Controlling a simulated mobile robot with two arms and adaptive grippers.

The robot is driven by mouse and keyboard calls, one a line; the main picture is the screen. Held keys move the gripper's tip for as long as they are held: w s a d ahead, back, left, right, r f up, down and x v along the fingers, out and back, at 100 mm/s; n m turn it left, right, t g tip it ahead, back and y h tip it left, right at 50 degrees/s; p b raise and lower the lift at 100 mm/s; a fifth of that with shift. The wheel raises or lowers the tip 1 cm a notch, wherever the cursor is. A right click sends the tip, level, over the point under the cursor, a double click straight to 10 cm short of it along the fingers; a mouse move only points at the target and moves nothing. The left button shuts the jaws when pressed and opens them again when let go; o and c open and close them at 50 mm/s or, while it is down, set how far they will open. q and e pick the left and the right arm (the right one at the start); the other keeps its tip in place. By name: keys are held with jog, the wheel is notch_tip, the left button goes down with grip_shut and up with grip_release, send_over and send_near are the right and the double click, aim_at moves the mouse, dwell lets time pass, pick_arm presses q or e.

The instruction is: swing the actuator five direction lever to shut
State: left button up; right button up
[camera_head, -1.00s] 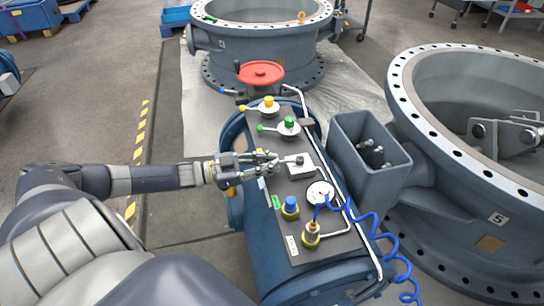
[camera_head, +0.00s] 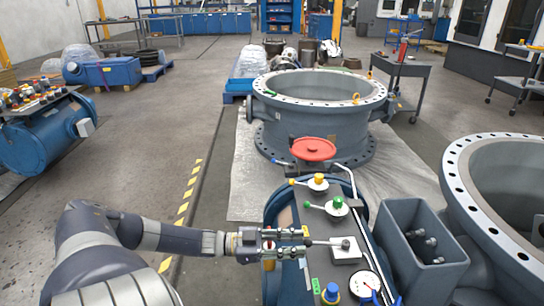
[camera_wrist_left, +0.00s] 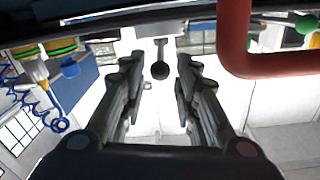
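The direction lever (camera_head: 327,242) is a short dark rod on a white box (camera_head: 347,252) on the dark panel of the blue actuator. It points left towards my left gripper (camera_head: 306,242). In the left wrist view the lever's black ball end (camera_wrist_left: 160,70) shows between the two fingers of my left gripper (camera_wrist_left: 160,74). The fingers are spread, with clear gaps on both sides of the ball. How deep the ball sits between them is hard to tell. My right gripper is in neither view.
A red handwheel (camera_head: 314,149), a yellow knob (camera_head: 318,179) and a green knob (camera_head: 338,203) stand behind the lever. A blue knob (camera_head: 331,293) and a gauge (camera_head: 364,286) are in front. A grey open box (camera_head: 425,245) stands right of the panel.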

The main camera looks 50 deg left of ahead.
pick_arm(q)
jog(key=v, duration=0.6)
jog(key=shift+s+a, duration=0.15)
jog(key=shift+s, duration=0.05)
